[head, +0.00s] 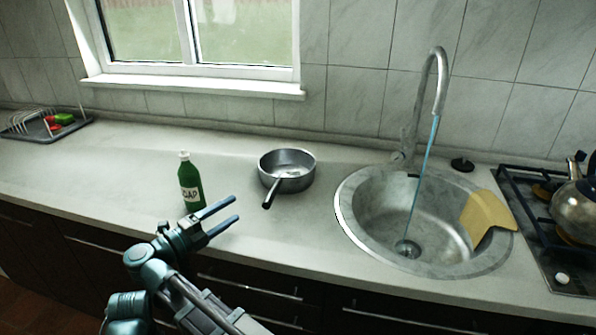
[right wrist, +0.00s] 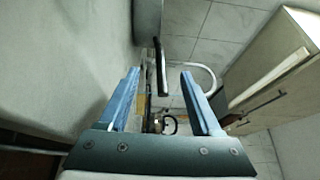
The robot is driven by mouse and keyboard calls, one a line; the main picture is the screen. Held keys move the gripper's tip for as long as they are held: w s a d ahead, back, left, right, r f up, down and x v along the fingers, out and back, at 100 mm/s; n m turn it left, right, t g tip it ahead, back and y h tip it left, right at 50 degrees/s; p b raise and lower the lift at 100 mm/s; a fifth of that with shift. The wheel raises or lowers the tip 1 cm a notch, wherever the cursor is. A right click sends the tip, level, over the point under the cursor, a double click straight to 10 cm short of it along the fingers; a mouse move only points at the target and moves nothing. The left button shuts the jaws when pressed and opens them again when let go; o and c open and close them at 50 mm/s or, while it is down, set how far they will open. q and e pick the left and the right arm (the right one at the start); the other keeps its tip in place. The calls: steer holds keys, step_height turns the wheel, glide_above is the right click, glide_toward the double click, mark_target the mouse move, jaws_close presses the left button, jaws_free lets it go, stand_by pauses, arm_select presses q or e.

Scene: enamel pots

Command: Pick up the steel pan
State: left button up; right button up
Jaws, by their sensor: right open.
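The steel pan (head: 290,183) stands upright and empty on the counter, left of the sink. Its dark handle (head: 271,194) points toward the front edge. My right gripper (head: 236,211) is open and empty, to the left of and in front of the handle, apart from it. In the right wrist view the two blue fingers (right wrist: 160,73) are spread, and the dark handle (right wrist: 161,66) appears between their tips, farther off. Part of a grey pan wall (right wrist: 148,20) shows at the top there. My left gripper is not in view.
A green soap bottle (head: 190,183) stands just behind my right gripper. The sink (head: 352,222), with its running tap (head: 440,75) and a yellow cloth-like piece (head: 484,215), lies right of the pan. A stove with a kettle (head: 575,205) is at far right. A dish rack (head: 40,124) is far left.

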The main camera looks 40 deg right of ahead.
mark_target(272, 188)
steer(key=shift+s+d+f+g, duration=0.1)
steer(key=shift+s+d+g, duration=0.15)
steer(key=shift+d, duration=0.2)
steer(key=d, duration=0.2)
steer(key=w+d, duration=0.1)
steer(key=d, duration=0.5)
steer(key=shift+w+d, duration=0.1)
steer(key=shift+w, duration=0.25)
steer(key=shift+w+d+r, duration=0.1)
steer(key=shift+w+d, duration=0.1)
steer(key=shift+d, duration=1.1)
steer(key=shift+w+d+r, duration=0.1)
steer(key=shift+w+d, duration=0.1)
steer(key=shift+d, duration=1.05)
jaws_close()
steer(key=shift+r, duration=0.1)
